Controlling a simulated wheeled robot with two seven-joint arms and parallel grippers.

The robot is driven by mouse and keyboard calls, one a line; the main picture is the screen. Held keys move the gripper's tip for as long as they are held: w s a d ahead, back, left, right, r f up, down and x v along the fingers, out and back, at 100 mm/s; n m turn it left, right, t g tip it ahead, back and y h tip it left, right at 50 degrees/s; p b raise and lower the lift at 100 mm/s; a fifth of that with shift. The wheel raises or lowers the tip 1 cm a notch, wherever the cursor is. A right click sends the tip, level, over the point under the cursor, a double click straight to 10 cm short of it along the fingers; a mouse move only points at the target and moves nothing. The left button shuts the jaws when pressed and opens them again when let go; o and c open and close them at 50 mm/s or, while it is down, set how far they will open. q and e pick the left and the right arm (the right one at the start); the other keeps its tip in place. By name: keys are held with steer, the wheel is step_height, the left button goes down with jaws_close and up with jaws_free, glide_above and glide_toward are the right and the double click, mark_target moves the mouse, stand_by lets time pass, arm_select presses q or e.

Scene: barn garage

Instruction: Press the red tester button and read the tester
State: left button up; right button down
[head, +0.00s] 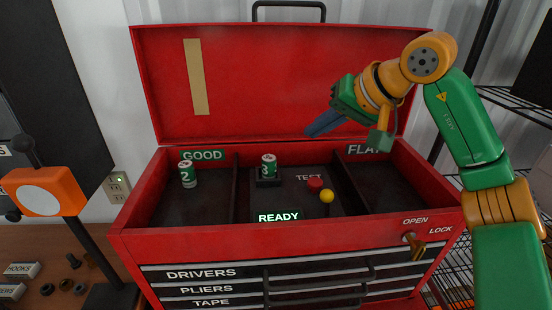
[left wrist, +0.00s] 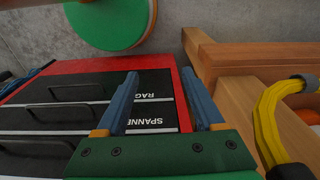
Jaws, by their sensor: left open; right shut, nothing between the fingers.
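The red tester button (head: 315,184) is in the middle bay of the red toolbox, by the word TEST. The tester display (head: 278,216) reads READY. A green battery marked 3 (head: 269,163) stands upright in a dark holder on the tester. My left gripper (left wrist: 160,80) shows only in the left wrist view, open and empty, near the drawer fronts.
The FLAT compartment (head: 378,187) looks empty. The open lid (head: 290,75) stands behind. An orange lamp-like object (head: 52,191) on a stand is at the left. Wooden beams (left wrist: 230,60) are right in the left wrist view.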

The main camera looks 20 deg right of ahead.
steer(key=f+b, duration=0.1)
steer(key=s+f+b, duration=0.1)
steer(key=b, duration=0.1)
steer(key=shift+s+d+f, duration=0.2)
steer(key=shift+d+f, duration=0.05)
steer(key=shift+d, duration=0.05)
steer(key=b, duration=0.6)
glide_above(319, 185)
step_height(319, 185, down, 5)
steer(key=shift+r, duration=0.1)
arm_select(q)
step_height(319, 185, down, 9)
steer(key=shift+s, duration=0.4)
arm_select(e)
steer(key=shift+w+f, duration=0.1)
steer(key=shift+f, duration=0.4)
arm_select(q)
steer(key=shift+d, duration=0.1)
arm_select(e)
steer(key=shift+r, duration=0.1)
steer(key=shift+f, duration=0.2)
arm_select(q)
steer(key=shift+f, duration=0.1)
arm_select(e)
steer(key=shift+f, duration=0.25)
